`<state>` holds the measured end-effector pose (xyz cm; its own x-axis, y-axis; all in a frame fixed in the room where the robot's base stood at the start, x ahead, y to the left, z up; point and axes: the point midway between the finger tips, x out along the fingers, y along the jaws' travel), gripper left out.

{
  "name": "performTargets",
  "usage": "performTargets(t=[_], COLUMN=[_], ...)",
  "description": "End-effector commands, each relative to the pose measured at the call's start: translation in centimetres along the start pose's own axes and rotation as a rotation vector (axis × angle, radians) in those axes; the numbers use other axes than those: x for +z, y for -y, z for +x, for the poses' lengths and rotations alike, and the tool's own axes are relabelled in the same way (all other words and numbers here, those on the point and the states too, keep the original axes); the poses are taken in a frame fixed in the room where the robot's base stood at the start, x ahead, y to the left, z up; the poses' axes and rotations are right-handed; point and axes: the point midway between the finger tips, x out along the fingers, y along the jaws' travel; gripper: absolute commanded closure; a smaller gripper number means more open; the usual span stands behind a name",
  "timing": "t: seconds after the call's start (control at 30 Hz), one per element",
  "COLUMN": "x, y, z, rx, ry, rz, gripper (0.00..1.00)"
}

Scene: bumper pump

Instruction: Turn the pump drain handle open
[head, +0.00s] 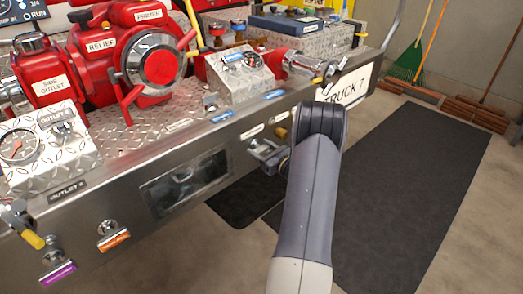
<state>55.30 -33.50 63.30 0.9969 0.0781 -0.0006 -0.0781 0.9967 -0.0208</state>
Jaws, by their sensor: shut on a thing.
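My gripper (266,153) is at the front face of the steel bumper (222,150), left of my dark grey arm link. It is small in view and partly hidden by my wrist. Its jaws are shut on a handle below a small white label (252,132). That handle is mostly covered by the jaws, so its angle cannot be told. A yellow piece (281,132) shows just above and right of the jaws. I cannot tell whether it belongs to the same handle. The label's words are too small to read.
Pull handles with an orange tag (113,241) and a purple tag (58,274) hang on the bumper at left. A yellow-gripped lever (30,237) is at far left. The red pump (110,60) stands on top.

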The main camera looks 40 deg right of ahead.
Motion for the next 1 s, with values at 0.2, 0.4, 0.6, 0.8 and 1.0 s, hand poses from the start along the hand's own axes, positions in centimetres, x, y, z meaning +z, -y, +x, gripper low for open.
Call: performTargets(t=[0.2,0.4,0.6,0.8,1.0], x=[-0.57,-0.47,-0.16,-0.03,-0.03], y=[-0.03,-0.1,-0.12,-0.12,-0.11], z=[0.02,0.01,0.0,-0.01,-0.01], rx=[0.0,0.001,0.0,0.0,0.0], ry=[0.004,0.003,0.001,0.0,0.0], rz=[-0.164,-0.319,-0.394,-0.4,-0.399], gripper=[0.65,0.65,0.65,0.65,0.36])
